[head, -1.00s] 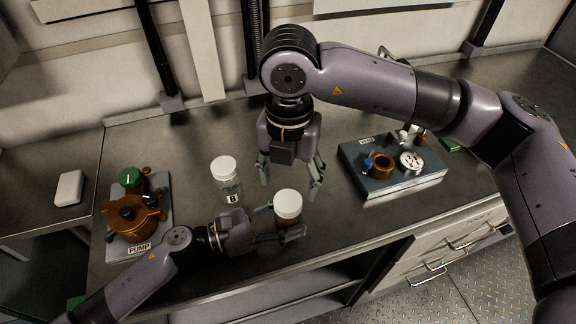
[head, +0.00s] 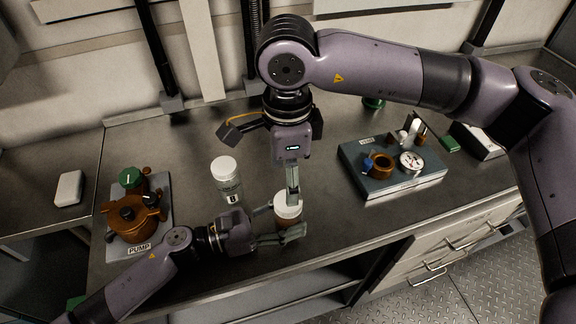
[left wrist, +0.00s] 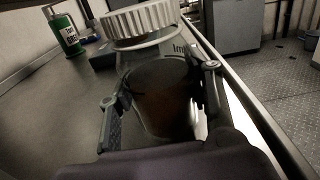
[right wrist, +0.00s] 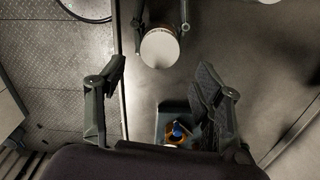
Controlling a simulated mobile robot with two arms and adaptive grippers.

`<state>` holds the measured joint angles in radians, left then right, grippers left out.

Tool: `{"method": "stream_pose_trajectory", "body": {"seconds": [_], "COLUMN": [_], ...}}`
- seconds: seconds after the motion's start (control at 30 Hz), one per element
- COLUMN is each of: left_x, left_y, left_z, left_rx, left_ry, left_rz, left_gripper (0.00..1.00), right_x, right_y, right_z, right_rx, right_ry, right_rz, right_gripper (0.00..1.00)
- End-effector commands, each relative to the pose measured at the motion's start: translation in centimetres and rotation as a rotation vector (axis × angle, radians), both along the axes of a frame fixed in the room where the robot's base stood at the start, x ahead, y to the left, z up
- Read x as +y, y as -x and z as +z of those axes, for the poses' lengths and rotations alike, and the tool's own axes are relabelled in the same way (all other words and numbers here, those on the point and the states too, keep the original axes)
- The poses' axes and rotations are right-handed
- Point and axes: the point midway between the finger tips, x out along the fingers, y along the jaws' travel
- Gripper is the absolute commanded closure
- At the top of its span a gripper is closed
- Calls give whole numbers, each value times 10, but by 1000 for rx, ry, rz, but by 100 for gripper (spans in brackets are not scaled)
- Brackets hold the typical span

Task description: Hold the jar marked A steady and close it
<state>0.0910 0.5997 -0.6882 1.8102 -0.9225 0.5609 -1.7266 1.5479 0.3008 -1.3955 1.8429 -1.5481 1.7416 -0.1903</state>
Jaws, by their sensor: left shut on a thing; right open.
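A brown jar with a ribbed white lid (head: 288,205) stands near the counter's front edge; no A mark is readable on it. My left gripper (head: 281,224) is shut around its body from the left. In the left wrist view the brown jar body (left wrist: 162,95) is between the two fingers, with the lid (left wrist: 140,22) above it, looking tilted; I cannot tell how it sits on the neck. My right gripper (head: 293,198) points down above the lid, seen edge-on. In the right wrist view its fingers (right wrist: 162,80) are apart and empty, with the lid (right wrist: 160,48) beyond them.
A white-lidded jar marked B (head: 228,182) stands close behind my left gripper. A pump (head: 130,215) on a plate is at the left. A grey block with fittings (head: 395,180) is to the right. A green container (left wrist: 66,34) shows in the left wrist view.

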Motion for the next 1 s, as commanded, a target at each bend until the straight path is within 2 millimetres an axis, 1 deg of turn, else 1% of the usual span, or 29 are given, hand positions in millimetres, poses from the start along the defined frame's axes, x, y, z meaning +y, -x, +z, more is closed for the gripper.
{"method": "stream_pose_trajectory", "body": {"seconds": [0.1,0.7,0.9,1.0], "left_x": [0,0,0,0], "left_y": [0,0,0,0], "left_z": [-1,-1,-1,-1], "left_rx": [1,1,1,1], "left_ry": [-1,-1,-1,-1], "left_rz": [0,0,0,0], "left_gripper": [100,100,100,100], "right_x": [0,0,0,0], "right_y": [0,-1,0,-1], "right_z": [1,9,11,12], "right_rx": [-1,4,4,5], "right_ry": [1,2,0,1], "right_rz": [231,1415,1782,1923], "right_gripper": [39,39,39,39]}}
